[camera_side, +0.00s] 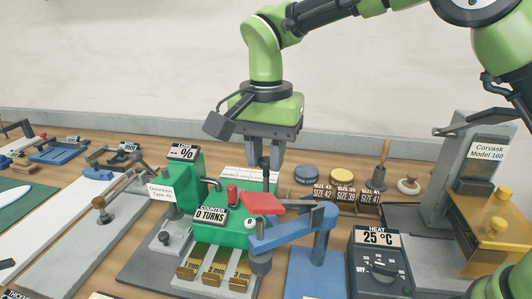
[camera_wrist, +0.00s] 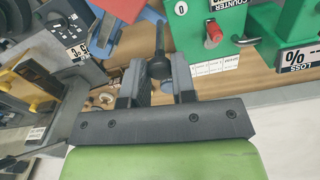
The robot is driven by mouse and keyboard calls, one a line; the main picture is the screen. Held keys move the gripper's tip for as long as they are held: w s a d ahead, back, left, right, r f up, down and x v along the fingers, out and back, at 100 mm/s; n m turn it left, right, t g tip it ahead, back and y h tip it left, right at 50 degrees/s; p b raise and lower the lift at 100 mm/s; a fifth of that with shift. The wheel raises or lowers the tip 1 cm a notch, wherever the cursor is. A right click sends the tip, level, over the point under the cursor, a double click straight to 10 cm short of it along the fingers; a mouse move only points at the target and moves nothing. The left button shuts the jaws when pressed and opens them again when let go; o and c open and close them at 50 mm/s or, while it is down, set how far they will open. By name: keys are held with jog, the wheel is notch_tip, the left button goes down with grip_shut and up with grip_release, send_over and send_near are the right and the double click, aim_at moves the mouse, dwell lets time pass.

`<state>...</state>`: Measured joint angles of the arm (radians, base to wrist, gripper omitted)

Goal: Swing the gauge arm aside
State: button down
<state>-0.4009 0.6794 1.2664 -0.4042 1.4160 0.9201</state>
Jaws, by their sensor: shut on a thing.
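My gripper (camera_side: 264,158) points down over the green machine in the side view, its fingers closed around a dark round-topped handle (camera_side: 266,173). The wrist view shows this handle (camera_wrist: 158,42) between the fingertips of my gripper (camera_wrist: 161,70). Its stem runs down towards a red plate (camera_side: 262,204) above the green machine (camera_side: 219,232); the exact joint is unclear. The blue arm (camera_side: 283,235) reaches left from a blue post (camera_side: 322,240) in front of the red plate. The red plate also shows in the wrist view (camera_wrist: 110,35).
A counter sign (camera_side: 211,216) and a loss sign (camera_side: 183,152) stand at left. A heat box (camera_side: 377,265) stands right of the blue post, and a grey press (camera_side: 458,180) farther right. Size-marked discs (camera_side: 341,176) sit behind.

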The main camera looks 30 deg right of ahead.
jog(key=c, duration=0.9)
grip_release()
jog(key=shift+c, duration=0.2)
notch_tip(320, 180, up, 10)
